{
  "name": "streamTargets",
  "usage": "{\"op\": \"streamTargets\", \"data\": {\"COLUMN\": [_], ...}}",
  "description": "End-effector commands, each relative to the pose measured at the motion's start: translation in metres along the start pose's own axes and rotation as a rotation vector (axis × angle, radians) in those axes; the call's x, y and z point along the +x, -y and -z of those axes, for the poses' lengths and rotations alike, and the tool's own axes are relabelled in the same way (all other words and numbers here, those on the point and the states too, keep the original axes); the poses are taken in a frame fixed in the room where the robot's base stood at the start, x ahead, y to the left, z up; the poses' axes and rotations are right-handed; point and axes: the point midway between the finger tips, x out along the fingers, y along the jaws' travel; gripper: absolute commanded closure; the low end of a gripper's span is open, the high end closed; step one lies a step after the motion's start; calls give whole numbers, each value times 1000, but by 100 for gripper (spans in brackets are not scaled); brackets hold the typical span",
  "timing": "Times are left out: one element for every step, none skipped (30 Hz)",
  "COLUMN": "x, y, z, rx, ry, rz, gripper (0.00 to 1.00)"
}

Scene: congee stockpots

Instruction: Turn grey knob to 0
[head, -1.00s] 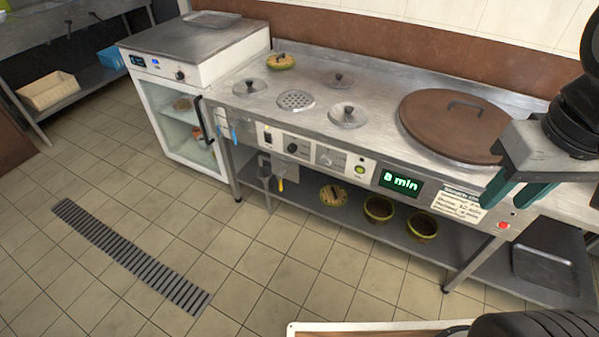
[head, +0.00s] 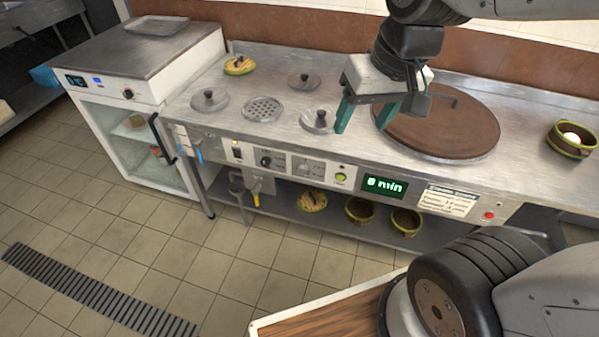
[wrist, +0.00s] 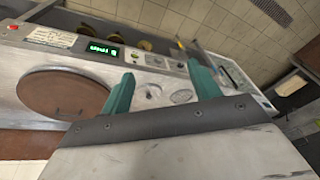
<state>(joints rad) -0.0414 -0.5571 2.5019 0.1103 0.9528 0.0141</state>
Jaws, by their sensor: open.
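The grey knob (head: 305,167) sits on a pale plate on the front panel of the steel counter, pointing direction too small to read. A black knob (head: 266,161) is on the plate to its left. A green display (head: 384,187) to the right reads "8 min" or "0 min"; the digit is unclear. My gripper (head: 365,116) is open and empty, above the counter top, behind and above the panel, apart from the knob. In the wrist view, the two green fingers of my gripper (wrist: 162,78) frame part of the counter, with the panel beyond.
Lidded wells (head: 319,121) and a large brown lid (head: 440,125) are on the counter near my gripper. A bowl (head: 571,139) stands at the right. A glass-fronted cabinet (head: 135,125) adjoins at the left. Bowls (head: 361,210) sit on the shelf below. Tiled floor in front is clear.

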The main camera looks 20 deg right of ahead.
Motion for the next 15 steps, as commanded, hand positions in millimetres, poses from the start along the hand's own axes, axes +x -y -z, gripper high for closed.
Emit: {"op": "streamTargets", "data": {"x": [16,24,36,45,54,67,77,87,102,113,124,140,152,165,182], "y": [12,19,28,35,41,49,55,60,66,70,74,79,82,84,87], "z": [24,39,58,72,86,104,116,129,144,156,167,180,190,199,210], "rx": [10,20,37,51,65,86,103,122,147,166,188,216,236,256,283], "ry": [-24,-45,-76,-99,-120,-152,-174,-197,-227,-250,-274,-304,-328,-351,-382], "rz": [29,46,67,82,95,110,120,129,137,142,145,147,146,144,138], "gripper": [38,38,38,38,38,38,38,38,38,38,38,38,38,38,38]}}
